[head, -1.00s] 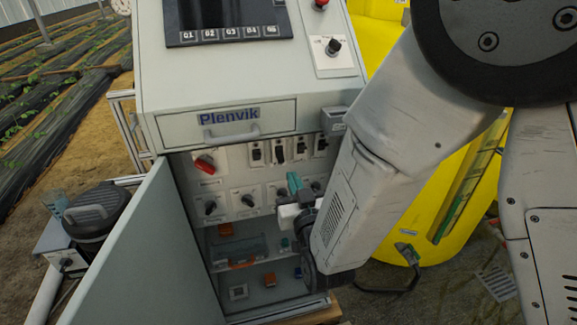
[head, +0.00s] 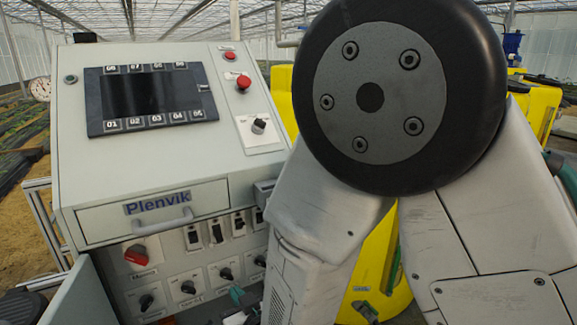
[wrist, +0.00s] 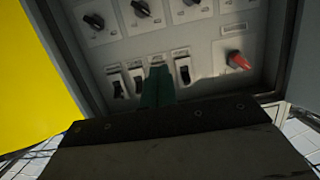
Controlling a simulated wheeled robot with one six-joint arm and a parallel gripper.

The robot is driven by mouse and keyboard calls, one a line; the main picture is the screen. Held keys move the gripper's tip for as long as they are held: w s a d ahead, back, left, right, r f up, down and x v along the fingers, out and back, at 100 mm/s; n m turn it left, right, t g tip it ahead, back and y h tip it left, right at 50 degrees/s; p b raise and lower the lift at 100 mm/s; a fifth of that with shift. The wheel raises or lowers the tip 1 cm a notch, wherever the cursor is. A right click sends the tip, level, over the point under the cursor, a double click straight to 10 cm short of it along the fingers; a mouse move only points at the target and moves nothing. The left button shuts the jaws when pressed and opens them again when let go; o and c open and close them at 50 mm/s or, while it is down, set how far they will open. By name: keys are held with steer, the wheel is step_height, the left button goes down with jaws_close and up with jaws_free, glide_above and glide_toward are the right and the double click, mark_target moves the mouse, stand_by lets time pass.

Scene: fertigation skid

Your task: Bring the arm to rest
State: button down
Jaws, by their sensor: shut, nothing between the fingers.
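My arm fills the right of the head view, folded, with its big dark joint high up. My gripper (head: 238,297) shows at the bottom edge of the head view, partly cut off, in front of the lower panel of the grey cabinet (head: 190,55). In the wrist view its teal fingers (wrist: 158,88) are together with nothing between them. They point toward the row of black rocker switches (wrist: 137,80). I cannot tell the exact gap to the panel.
The cabinet has a screen (head: 150,95), a red button (head: 243,82), a drawer marked Plenvik (head: 150,210), rotary knobs and a red switch (head: 136,255). Its door (head: 90,295) stands open at lower left. A yellow tank (head: 283,95) stands behind, at the right.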

steer(key=s+d+f+g+h, duration=0.3)
steer(key=d+f+g, duration=0.1)
steer(key=g, duration=0.2)
steer(key=s+d+r+g+h, duration=0.2)
steer(key=s+d+r+g, duration=0.15)
steer(key=d, duration=0.45)
steer(key=s+d+r+m+h, duration=0.1)
steer(key=s+d+r, duration=0.3)
steer(key=d, duration=0.5)
steer(key=s+d+r+m+g+h, duration=0.1)
steer(key=s+d+r+m, duration=0.2)
steer(key=d+r, duration=0.6)
steer(key=s+d+r+m+g+h, duration=0.1)
steer(key=s+d+r+m, duration=0.1)
steer(key=s+d+r, duration=0.5)
steer(key=shift+d+m, duration=0.3)
steer(key=shift+d, duration=0.8)
